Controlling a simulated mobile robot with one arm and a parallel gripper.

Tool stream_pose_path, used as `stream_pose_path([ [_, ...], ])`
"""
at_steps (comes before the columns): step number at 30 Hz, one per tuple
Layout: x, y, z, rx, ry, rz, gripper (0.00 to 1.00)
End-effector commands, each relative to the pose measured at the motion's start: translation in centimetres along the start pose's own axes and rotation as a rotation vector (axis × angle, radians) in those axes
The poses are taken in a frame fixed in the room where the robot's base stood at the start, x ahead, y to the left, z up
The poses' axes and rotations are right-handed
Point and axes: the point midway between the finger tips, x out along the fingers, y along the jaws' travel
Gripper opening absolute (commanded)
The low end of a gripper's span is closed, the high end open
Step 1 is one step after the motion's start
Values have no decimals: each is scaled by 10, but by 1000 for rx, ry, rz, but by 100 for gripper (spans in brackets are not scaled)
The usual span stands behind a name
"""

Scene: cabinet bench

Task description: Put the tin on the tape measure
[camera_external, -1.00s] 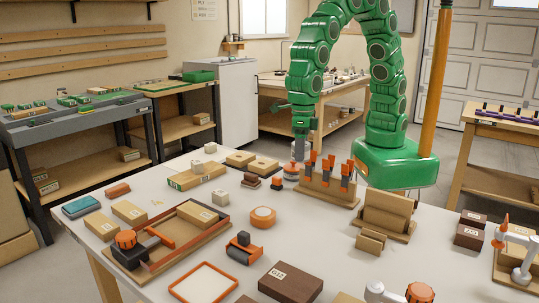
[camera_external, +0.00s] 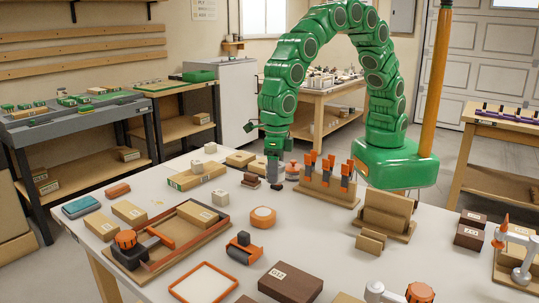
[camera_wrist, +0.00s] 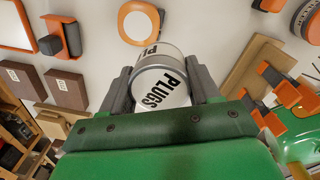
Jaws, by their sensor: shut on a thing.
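The tin is a white and grey cylinder marked PLUGS (camera_wrist: 160,88), held between the two dark fingers of my gripper (camera_wrist: 162,92) in the wrist view. In the external view my gripper (camera_external: 272,158) hangs at the far side of the bench, pointing down, with the grey tin (camera_external: 272,172) low at its tip. I cannot tell the gap between tin and bench. A round orange case with a pale face (camera_external: 262,217) looks like the tape measure. It lies flat and uncovered on the bench, nearer the camera than the tin, and shows above the tin in the wrist view (camera_wrist: 138,22).
A rack with orange-handled tools (camera_external: 330,180) stands right of my gripper. A round orange-based object (camera_external: 292,171) is close beside the tin. An orange and black tool (camera_external: 243,248) lies in front of the round case. Bare bench surrounds the round case.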

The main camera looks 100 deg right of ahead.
Motion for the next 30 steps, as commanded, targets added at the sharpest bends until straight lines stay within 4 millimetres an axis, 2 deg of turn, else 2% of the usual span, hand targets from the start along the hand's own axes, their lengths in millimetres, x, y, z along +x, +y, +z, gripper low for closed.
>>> stream_pose_path([
  [3, 16, 7, 6, 0, 2, -4, 28],
  [13, 45, 25, 21, 0, 1, -2, 28],
  [23, 55, 31, 26, 0, 1, -1, 28],
  [30, 83, 30, 26, 2, 4, -4, 28],
])
